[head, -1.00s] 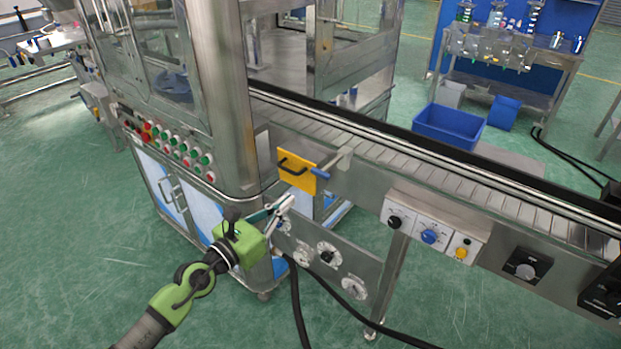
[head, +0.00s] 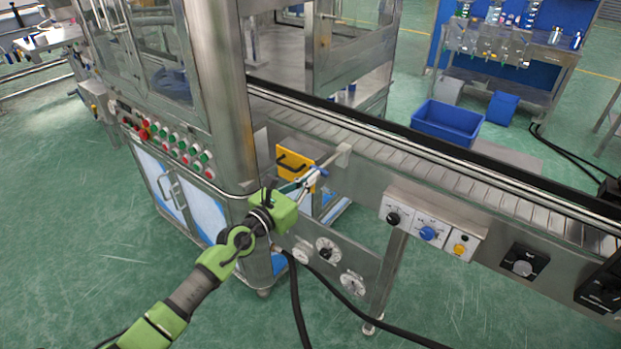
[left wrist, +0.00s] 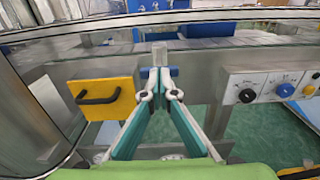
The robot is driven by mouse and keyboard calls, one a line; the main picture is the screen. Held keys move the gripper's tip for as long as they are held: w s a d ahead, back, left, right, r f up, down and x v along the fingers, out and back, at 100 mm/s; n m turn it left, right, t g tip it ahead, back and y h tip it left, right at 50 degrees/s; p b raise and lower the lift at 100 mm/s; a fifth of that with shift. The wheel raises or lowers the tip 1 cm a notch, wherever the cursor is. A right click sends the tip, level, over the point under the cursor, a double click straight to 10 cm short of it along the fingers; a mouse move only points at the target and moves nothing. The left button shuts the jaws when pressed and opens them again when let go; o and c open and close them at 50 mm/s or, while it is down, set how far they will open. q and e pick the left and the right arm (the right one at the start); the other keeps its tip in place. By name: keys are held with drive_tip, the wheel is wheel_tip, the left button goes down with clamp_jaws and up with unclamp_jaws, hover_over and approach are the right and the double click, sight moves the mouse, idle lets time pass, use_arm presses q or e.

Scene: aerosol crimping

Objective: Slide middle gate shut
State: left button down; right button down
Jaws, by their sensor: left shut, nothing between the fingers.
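A yellow gate plate (head: 285,158) with a black handle is on the near side of the conveyor, beside the machine corner. In the left wrist view the plate (left wrist: 120,105) is left of my fingers. A rod with a blue piece (head: 323,171) runs from near the plate to a grey block (head: 343,152) on the conveyor side. My left gripper (head: 311,179) is shut and empty, its tips close to the blue piece. In the wrist view the tips (left wrist: 160,94) overlap the blue piece (left wrist: 174,71); contact cannot be told. The gripper partly covers the plate's lower right.
The slatted conveyor (head: 440,172) runs right from the machine cabinet (head: 183,205). Control boxes (head: 428,233) and knobs (head: 326,250) are on its near side. Black cables (head: 294,300) hang below. A blue bin (head: 447,122) is on the floor behind.

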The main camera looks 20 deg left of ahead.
sight(320, 168)
use_arm(q)
drive_tip(key=shift+w, duration=0.1)
drive_tip(key=b+x, duration=0.1)
drive_tip(key=x, duration=0.5)
drive_tip(key=shift+w, duration=0.3)
drive_tip(key=shift+r, duration=0.2)
